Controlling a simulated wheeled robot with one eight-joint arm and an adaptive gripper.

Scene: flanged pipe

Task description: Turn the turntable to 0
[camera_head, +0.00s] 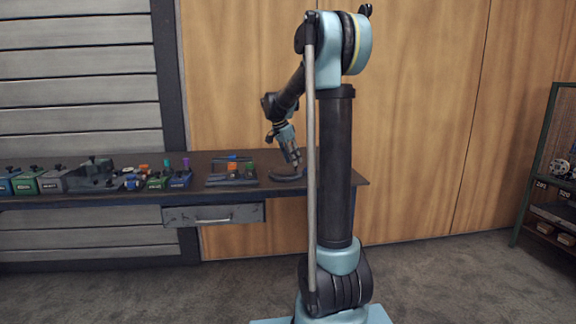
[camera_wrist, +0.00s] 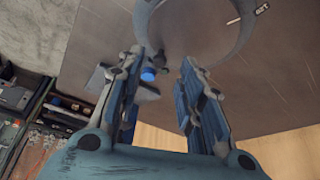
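My gripper (camera_head: 294,161) points down over the right part of the workbench in the head view. In the wrist view my gripper (camera_wrist: 162,62) has its two fingers apart, with no object held between them. A grey ring-shaped piece (camera_wrist: 236,42), possibly the turntable, lies on the dark surface just beyond the fingertips. A small light tab sits at its right side. In the head view a dark curved piece (camera_head: 287,178) shows below my gripper, partly hidden by my arm. A blue round knob (camera_wrist: 148,76) shows between the fingers, nearer the left one.
The workbench (camera_head: 335,172) carries a dark tray (camera_head: 218,182) with orange and green parts left of my gripper. Several coloured boxes and blocks line the bench's left half. A shelf rack (camera_head: 545,165) stands far right.

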